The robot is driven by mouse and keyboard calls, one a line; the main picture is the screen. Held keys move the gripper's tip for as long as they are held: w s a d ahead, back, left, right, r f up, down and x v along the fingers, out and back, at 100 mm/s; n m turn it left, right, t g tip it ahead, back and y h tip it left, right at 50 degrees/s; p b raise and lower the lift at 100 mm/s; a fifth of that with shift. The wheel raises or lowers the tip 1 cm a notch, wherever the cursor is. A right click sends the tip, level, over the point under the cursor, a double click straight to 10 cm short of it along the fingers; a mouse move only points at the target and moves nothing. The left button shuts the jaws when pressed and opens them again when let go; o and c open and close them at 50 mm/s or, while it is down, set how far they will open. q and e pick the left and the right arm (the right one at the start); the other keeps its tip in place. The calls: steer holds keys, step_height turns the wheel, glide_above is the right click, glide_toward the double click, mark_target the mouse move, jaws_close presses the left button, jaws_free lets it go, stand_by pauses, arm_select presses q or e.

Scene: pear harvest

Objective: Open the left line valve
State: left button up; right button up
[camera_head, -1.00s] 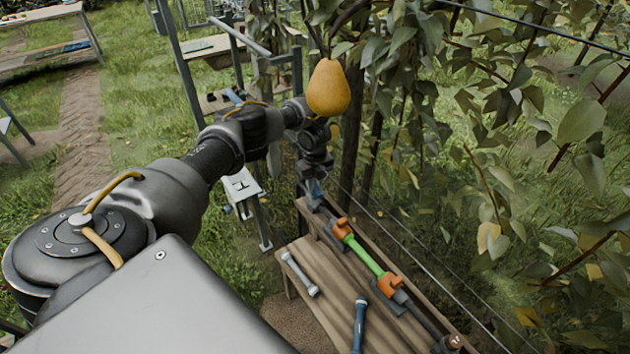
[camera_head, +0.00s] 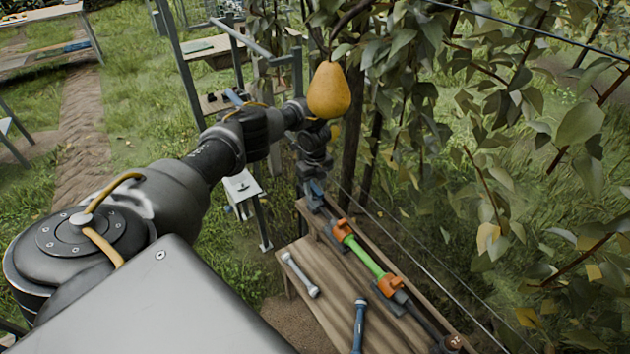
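My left arm reaches across the view, and its wrist hangs down over the far end of the bench. The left gripper (camera_head: 313,184) is at the far end of the line, small and dark; I cannot tell whether its fingers are open or shut. A blue part (camera_head: 315,196) shows right at the gripper, by the left end of the line; I cannot tell whether it is the valve's lever. The line has a green pipe section (camera_head: 363,257) between two orange fittings (camera_head: 341,229) (camera_head: 390,285). A dark fitting (camera_head: 452,343) is at its near end. My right gripper is not in view.
A wooden bench (camera_head: 325,285) carries a pale grey tool (camera_head: 300,274) and a blue-handled tool (camera_head: 359,325). A pear (camera_head: 329,90) hangs just beside my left wrist. Leaves and wires fill the right side. A small white stand (camera_head: 241,186) is left of the bench.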

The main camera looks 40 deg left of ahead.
mark_target(315, 188)
arm_select(q)
step_height(315, 188, up, 11)
steer(key=p, duration=0.2)
stand_by(0.4)
steer(key=shift+f, duration=0.1)
stand_by(0.3)
